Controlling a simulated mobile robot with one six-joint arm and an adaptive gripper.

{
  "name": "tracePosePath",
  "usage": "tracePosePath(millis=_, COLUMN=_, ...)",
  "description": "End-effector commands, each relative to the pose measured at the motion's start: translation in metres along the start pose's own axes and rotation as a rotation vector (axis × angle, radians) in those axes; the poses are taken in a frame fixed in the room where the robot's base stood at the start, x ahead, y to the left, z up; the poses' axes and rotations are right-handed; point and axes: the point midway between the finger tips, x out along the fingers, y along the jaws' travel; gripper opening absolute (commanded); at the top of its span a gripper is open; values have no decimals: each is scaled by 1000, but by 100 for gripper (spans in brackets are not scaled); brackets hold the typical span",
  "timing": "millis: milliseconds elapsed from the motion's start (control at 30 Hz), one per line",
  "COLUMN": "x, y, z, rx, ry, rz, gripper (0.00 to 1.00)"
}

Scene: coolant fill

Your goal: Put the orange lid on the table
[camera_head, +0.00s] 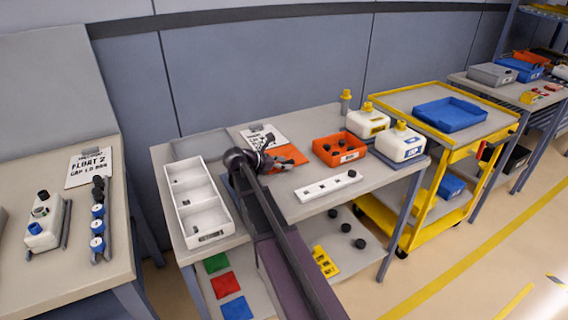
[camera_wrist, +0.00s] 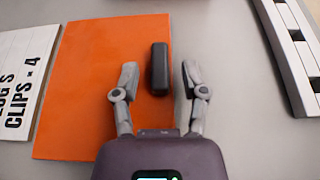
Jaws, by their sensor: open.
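The orange lid (camera_wrist: 95,85) is a flat orange panel. In the wrist view it lies left of and partly under my gripper (camera_wrist: 158,75). It appears flat on the grey table (camera_head: 285,195). In the head view part of the lid (camera_head: 293,155) shows just beyond my gripper (camera_head: 275,160). A black bar (camera_wrist: 160,67), like a handle, stands at the lid's right edge, between my open fingers and apart from both. I cannot tell whether the bar is fixed to the lid. My gripper holds nothing.
A printed card (camera_head: 260,135) lies left of the lid. A white divided tray (camera_head: 199,238) stands left, a white slotted strip (camera_head: 328,187) right. An orange bin (camera_head: 340,160) with black parts and white canisters (camera_head: 400,143) stand further right. Bare table lies between lid and strip.

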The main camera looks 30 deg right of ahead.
Motion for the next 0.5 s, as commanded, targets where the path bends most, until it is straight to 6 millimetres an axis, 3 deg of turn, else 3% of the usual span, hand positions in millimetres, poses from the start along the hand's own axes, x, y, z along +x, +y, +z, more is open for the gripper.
tracePosePath(millis=167, x=-2, y=0, z=4, rx=0, ry=0, rz=0, gripper=56)
tracePosePath(millis=500, x=-42, y=0, z=5, rx=-1, ry=0, rz=3, gripper=56)
